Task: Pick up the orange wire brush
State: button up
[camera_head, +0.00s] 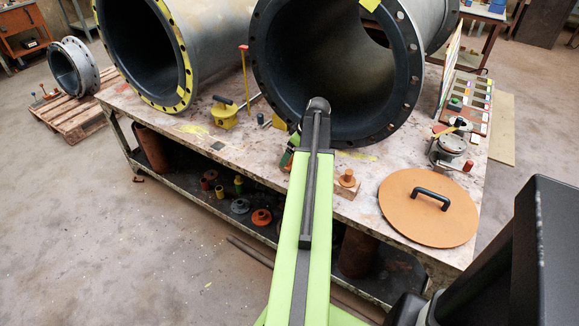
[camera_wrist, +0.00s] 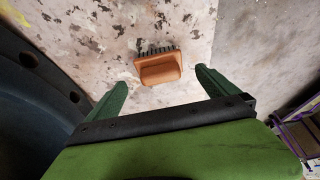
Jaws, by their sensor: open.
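The orange wire brush (camera_wrist: 160,68) lies on the worn table top in the wrist view, with a row of dark bristles along its far side. My gripper (camera_wrist: 160,88) is open and empty, its two green fingers apart on either side below the brush, not touching it. In the head view my gripper (camera_head: 290,152) is partly hidden by my arm, above the table in front of the large pipe. A small orange piece on a block (camera_head: 347,182), right of my arm, looks like the brush, but I cannot tell for certain.
A large dark-flanged pipe (camera_head: 262,75) stands close behind my gripper; its dark curve (camera_wrist: 35,100) fills the wrist view's left. A round orange lid (camera_head: 425,218) with a black handle lies right. A yellow tool (camera_head: 224,116) stands left. The table's front edge is near.

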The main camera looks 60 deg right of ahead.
jog(key=b+x, duration=0.3)
jog(key=x, duration=0.1)
jog(key=shift+f, duration=0.25)
jog(key=shift+r, duration=0.2)
jog(key=c, duration=1.5)
jog(key=shift+r, duration=0.1)
jog(key=r+p, duration=0.1)
jog(key=p, duration=0.1)
jog(key=r+p, duration=0.1)
jog(key=r, duration=0.1)
jog(key=r+p, duration=0.2)
jog(key=shift+s+d+r+p, duration=0.1)
jog(key=shift+s+d+p, duration=0.2)
jog(key=shift+s+d, duration=0.1)
jog(key=s+d+r+p, duration=0.5)
jog(key=s+d, duration=0.1)
jog(key=d, duration=0.2)
jog(key=shift+s+d+r+p, duration=0.15)
jog(key=shift+s+r+p, duration=0.15)
